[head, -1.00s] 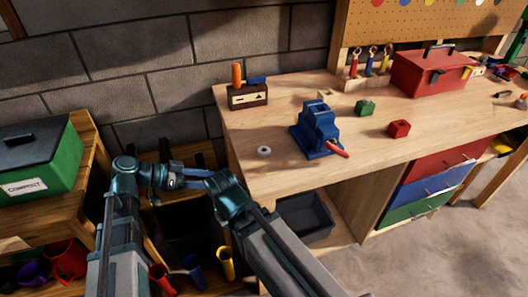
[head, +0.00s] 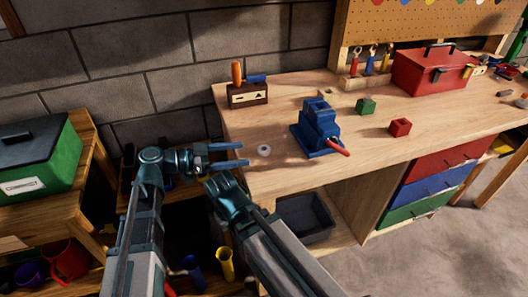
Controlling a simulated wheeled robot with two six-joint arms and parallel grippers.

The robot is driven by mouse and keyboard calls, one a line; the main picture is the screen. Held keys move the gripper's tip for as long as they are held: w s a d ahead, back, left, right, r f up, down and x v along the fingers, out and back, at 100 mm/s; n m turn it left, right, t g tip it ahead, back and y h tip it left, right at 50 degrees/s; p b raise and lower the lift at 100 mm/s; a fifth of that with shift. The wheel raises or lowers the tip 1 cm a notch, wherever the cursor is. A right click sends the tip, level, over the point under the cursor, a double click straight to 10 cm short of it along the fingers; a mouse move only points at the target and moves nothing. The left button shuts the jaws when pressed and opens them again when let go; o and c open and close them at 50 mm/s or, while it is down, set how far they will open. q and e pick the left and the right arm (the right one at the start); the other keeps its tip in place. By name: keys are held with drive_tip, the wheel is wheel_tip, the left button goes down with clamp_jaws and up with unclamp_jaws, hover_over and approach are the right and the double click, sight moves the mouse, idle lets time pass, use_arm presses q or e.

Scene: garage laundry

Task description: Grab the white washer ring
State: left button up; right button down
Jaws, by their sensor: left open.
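The white washer ring (head: 264,150) lies flat on the wooden workbench (head: 283,180), near its left end and left of the blue vise. My left gripper (head: 246,154) is open, its two blue fingers pointing right toward the ring. The fingertips are a short way left of the ring in the picture, and nothing is between them. My right arm comes up from the bottom, but I cannot make out its gripper's fingers.
A blue vise (head: 319,130) with a red handle stands right of the ring. A wooden block (head: 248,95) with an orange-handled tool is behind it. Green (head: 365,106) and red (head: 400,127) blocks and a red toolbox (head: 432,73) are farther right. The bench around the ring is clear.

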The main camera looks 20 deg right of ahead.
sight(258, 150)
use_arm(q)
drive_tip(key=shift+d, duration=0.45)
drive_tip(key=shift+d, duration=0.1)
drive_tip(key=d, duration=0.5)
drive_tip(key=shift+w+f, duration=0.3)
drive_tip(key=shift+w, duration=0.1)
drive_tip(key=shift+c, duration=0.2)
clamp_jaws()
